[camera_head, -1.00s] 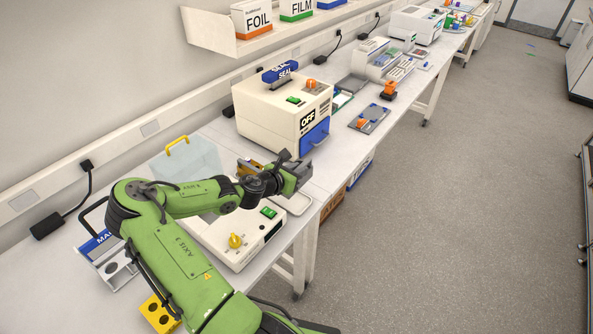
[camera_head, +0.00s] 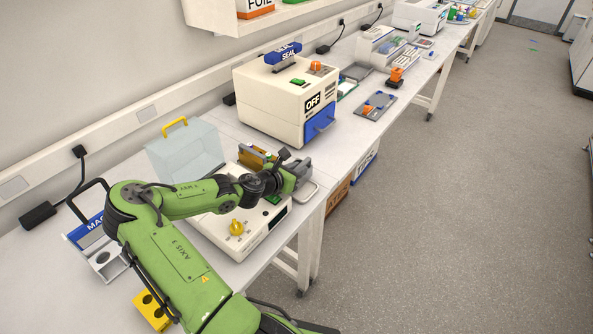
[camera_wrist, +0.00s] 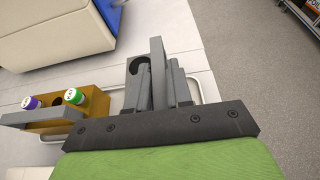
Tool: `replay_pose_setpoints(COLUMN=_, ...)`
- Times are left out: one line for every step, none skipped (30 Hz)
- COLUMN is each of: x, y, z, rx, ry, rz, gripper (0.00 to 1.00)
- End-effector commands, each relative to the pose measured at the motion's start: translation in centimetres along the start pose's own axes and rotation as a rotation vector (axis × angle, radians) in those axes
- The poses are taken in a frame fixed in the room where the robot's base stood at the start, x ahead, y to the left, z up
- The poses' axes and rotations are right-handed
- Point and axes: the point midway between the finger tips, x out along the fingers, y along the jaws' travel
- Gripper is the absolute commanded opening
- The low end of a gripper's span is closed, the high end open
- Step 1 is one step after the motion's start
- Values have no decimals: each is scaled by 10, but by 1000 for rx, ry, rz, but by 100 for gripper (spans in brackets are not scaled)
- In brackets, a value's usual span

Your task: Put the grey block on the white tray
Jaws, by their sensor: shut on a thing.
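My gripper (camera_head: 297,168) is over the bench beyond the white machine with the yellow knob. In the wrist view my gripper (camera_wrist: 157,88) is shut on a grey block (camera_wrist: 157,62), which stands up between the dark fingers. The fingers hide the block's lower part. The white tray (camera_head: 306,191) lies below and beside the gripper, partly covered by it. In the wrist view the tray's thin pale rim (camera_wrist: 199,88) shows to the right of the fingers. I cannot tell whether the block touches the tray.
A brown rack (camera_wrist: 98,103) with purple- and green-capped vials stands close left of the gripper. A large cream sealer (camera_head: 270,105) with a blue front stands beyond. A clear cover (camera_head: 185,152) with a yellow handle is left. The bench edge is close on the right.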

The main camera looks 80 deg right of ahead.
Motion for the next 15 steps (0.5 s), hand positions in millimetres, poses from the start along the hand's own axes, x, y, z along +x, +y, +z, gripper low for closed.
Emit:
replay_pose_setpoints(x=0, y=0, z=1, rx=0, ry=-5, rz=0, gripper=0)
replay_pose_setpoints(x=0, y=0, z=2, rx=0, ry=-5, rz=0, gripper=0)
replay_pose_setpoints(x=0, y=0, z=2, rx=0, ry=-5, rz=0, gripper=0)
replay_pose_setpoints(x=0, y=0, z=3, rx=0, ry=-5, rz=1, gripper=0)
replay_pose_setpoints(x=0, y=0, z=3, rx=0, ry=-5, rz=1, gripper=0)
replay_pose_setpoints(x=0, y=0, z=3, rx=0, ry=-5, rz=1, gripper=0)
replay_pose_setpoints(x=0, y=0, z=3, rx=1, ry=-5, rz=1, gripper=0)
replay_pose_setpoints(x=0, y=0, z=3, rx=1, ry=-5, rz=1, gripper=0)
replay_pose_setpoints(x=0, y=0, z=3, rx=0, ry=-5, rz=1, gripper=0)
replay_pose_setpoints(x=0, y=0, z=3, rx=0, ry=-5, rz=1, gripper=0)
replay_pose_setpoints(x=0, y=0, z=2, rx=0, ry=-5, rz=1, gripper=0)
replay_pose_setpoints(x=0, y=0, z=2, rx=0, ry=-5, rz=1, gripper=0)
replay_pose_setpoints(x=0, y=0, z=1, rx=0, ry=-5, rz=1, gripper=0)
replay_pose_setpoints(x=0, y=0, z=1, rx=0, ry=-5, rz=1, gripper=0)
replay_pose_setpoints(x=0, y=0, z=1, rx=0, ry=-5, rz=1, gripper=26)
